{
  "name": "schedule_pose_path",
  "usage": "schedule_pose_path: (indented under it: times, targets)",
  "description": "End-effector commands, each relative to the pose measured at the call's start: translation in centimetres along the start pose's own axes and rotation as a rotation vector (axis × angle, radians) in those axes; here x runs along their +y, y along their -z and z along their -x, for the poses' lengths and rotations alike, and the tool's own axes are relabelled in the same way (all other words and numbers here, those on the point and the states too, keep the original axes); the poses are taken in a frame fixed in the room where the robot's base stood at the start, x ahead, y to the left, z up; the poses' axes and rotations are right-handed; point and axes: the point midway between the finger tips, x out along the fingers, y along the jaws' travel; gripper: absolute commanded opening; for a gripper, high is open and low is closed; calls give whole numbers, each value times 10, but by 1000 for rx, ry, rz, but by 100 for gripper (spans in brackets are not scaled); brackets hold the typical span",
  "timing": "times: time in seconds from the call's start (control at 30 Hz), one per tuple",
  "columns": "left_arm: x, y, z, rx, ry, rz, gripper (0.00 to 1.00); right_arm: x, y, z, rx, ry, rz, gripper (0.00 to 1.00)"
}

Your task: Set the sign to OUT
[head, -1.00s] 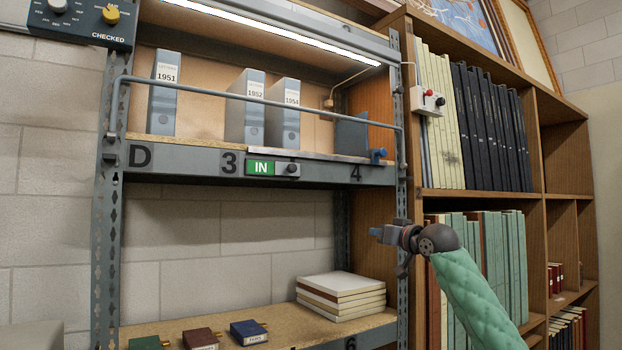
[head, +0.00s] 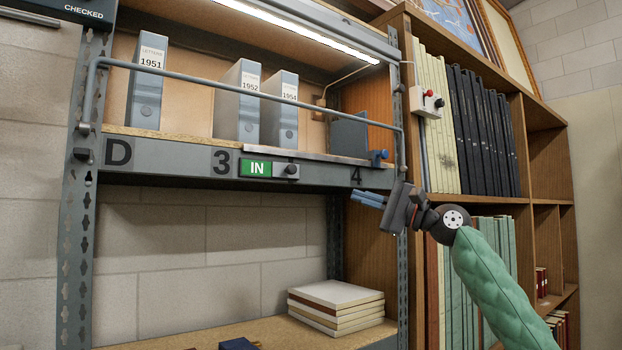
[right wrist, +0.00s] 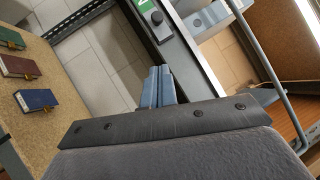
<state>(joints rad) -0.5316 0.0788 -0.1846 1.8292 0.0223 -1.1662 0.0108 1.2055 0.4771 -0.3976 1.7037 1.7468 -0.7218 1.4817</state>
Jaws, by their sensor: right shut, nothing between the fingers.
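The sign (head: 257,169) on the front edge of the middle shelf shows a green plate reading IN. A grey slider with a dark knob (head: 292,170) sits at its right end. The knob also shows at the top of the right wrist view (right wrist: 157,18), beside a bit of the green plate (right wrist: 122,4). My right gripper (head: 358,196) is below the shelf edge, to the right of the sign and apart from it. Its blue fingers (right wrist: 158,72) are together and empty, pointing toward the shelf edge. My left gripper is not in view.
A grey rail (head: 250,95) runs in front of the box files (head: 238,108). Books (head: 336,302) are stacked on the lower shelf. Small books (right wrist: 20,66) lie there too. The space below the sign is clear.

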Motion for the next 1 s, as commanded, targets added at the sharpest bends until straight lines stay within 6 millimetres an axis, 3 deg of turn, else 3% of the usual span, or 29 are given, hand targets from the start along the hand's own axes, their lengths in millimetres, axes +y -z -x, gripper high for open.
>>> schedule_pose_path:
  times: [0.2,0.67,1.0]
  targets:
    - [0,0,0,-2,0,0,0,0,0,0,1,3,-105,0]
    - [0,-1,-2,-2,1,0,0,-1,0,-2,2,3,-114,0]
    - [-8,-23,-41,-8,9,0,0,-3,-1,-31,1,2,-113,0]
